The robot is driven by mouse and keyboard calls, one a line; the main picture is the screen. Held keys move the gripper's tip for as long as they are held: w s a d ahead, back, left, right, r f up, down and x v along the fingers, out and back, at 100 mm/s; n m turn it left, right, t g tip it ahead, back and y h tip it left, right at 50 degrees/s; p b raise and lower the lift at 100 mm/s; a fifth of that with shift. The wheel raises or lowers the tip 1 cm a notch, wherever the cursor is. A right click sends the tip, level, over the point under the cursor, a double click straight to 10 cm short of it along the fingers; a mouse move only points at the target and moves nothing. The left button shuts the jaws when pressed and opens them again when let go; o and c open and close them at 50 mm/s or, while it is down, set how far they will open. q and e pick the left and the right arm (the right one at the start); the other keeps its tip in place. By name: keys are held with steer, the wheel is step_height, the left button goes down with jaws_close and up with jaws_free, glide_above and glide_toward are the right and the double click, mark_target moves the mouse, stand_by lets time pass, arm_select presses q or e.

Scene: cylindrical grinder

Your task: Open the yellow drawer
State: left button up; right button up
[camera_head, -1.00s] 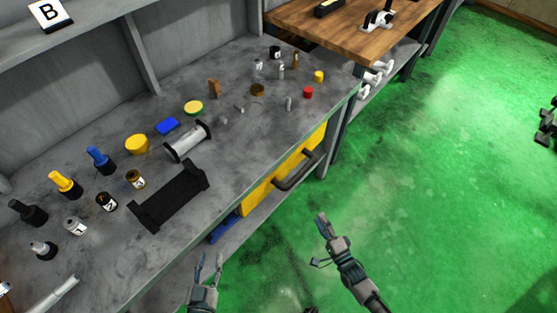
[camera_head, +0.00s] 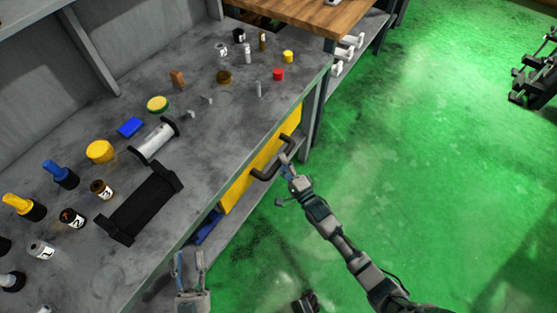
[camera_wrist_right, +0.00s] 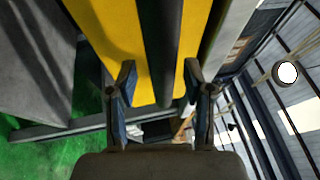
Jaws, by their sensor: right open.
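The yellow drawer (camera_head: 236,192) sits under the grey workbench top, and its front looks flush with the bench. Its dark bar handle (camera_head: 263,177) sticks out from the front. My right gripper (camera_head: 284,160) is at the handle, on the side away from the bench. In the right wrist view, the gripper (camera_wrist_right: 160,68) is open, with the dark handle (camera_wrist_right: 160,40) running between its two fingers and the yellow front (camera_wrist_right: 105,25) behind. Contact with the handle cannot be told. My left gripper (camera_head: 188,257) is open and empty, low by the bench's front edge.
A blue item (camera_head: 208,227) lies on the shelf below. A wooden table (camera_head: 310,15) adjoins at the back.

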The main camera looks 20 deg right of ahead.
steer(key=shift+w+d, duration=0.3)
steer(key=shift+w, duration=0.2)
steer(key=shift+a+r, duration=0.15)
steer(key=shift+a, duration=0.65)
steer(key=c, duration=0.4)
jaws_close()
steer(key=shift+s+d, duration=0.1)
steer(key=shift+d, duration=0.45)
steer(key=shift+s+d+r, duration=0.1)
steer(key=shift+s+d, duration=0.05)
arm_select(q)
steer(key=s+a+f+g+y+p, duration=0.1)
steer(key=s+f+g+p, duration=0.1)
steer(key=f+g, duration=0.4)
steer(key=s+a+f+g+y+p, duration=0.2)
steer(key=s+f+g+p, duration=0.1)
steer(key=f+g, duration=0.3)
steer(key=shift+a+f+g+p, duration=0.2)
steer(key=shift+f+g+p, duration=0.2)
steer(key=shift+f+p, duration=0.7)
arm_select(e)
steer(key=s+d, duration=1.5)
steer(key=s, duration=0.5)
steer(key=shift+s+d, duration=0.15)
steer(key=shift+d, duration=0.25)
arm_select(q)
steer(key=shift+w+a+f, duration=0.1)
steer(key=shift+a+f, duration=0.05)
steer(key=shift+f, duration=0.1)
